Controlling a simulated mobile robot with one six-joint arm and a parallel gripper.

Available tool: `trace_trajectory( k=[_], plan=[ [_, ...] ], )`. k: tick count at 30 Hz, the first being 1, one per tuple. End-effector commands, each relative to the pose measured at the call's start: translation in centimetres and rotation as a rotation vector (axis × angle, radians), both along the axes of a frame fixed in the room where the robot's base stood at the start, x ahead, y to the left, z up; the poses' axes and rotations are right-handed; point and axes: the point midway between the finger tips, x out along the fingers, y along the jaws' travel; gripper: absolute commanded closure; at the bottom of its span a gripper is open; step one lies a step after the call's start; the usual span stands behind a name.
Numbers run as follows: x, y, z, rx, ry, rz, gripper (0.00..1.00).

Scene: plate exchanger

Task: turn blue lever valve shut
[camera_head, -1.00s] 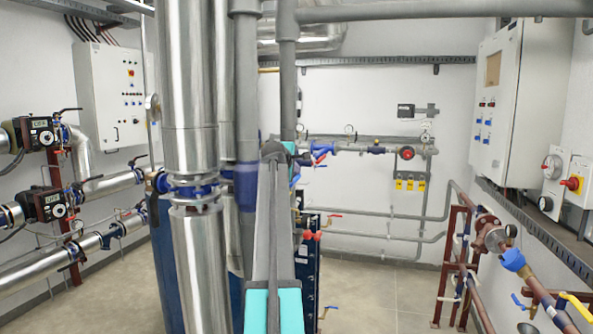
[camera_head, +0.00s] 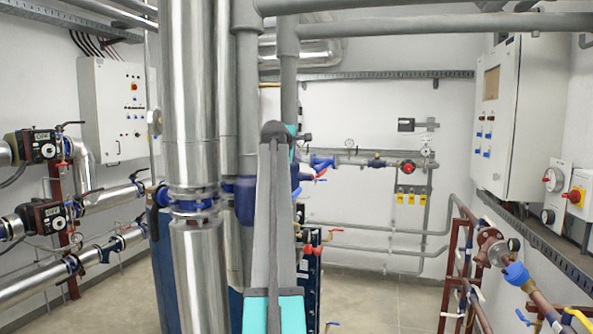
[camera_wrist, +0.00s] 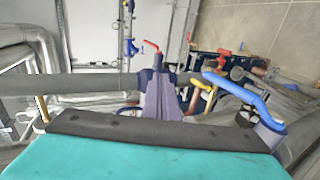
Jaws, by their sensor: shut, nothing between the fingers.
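The blue lever (camera_wrist: 245,96) shows in the wrist view, right of centre, as a bent bar slanting from upper left to lower right. In the head view a blue lever (camera_head: 322,163) shows small, just right of my arm. My gripper (camera_wrist: 159,76) is the purple, tapering shape at the centre of the wrist view. Its fingers look together and empty. It sits left of the blue lever in the picture, with a gap between them. In the head view my arm hides most of the gripper.
A grey pipe (camera_wrist: 90,86) runs at left in the wrist view. A red lever (camera_wrist: 151,44) and a yellow handle (camera_wrist: 203,89) are close by. In the head view, large silver pipes (camera_head: 190,120) stand left of my arm. A red handwheel (camera_head: 408,167) is further right.

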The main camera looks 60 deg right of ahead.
Motion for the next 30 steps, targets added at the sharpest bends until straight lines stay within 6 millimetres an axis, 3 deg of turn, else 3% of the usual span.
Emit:
trace_trajectory(
  k=[2,10,30],
  plan=[
    [0.1,0.0,1.6,-0.002,-0.002,0.001,1.00],
    [0.0,0.3,3.2,0.000,0.000,0.001,1.00],
    [-0.1,0.2,3.1,-0.004,-0.005,0.003,1.00]
  ],
)
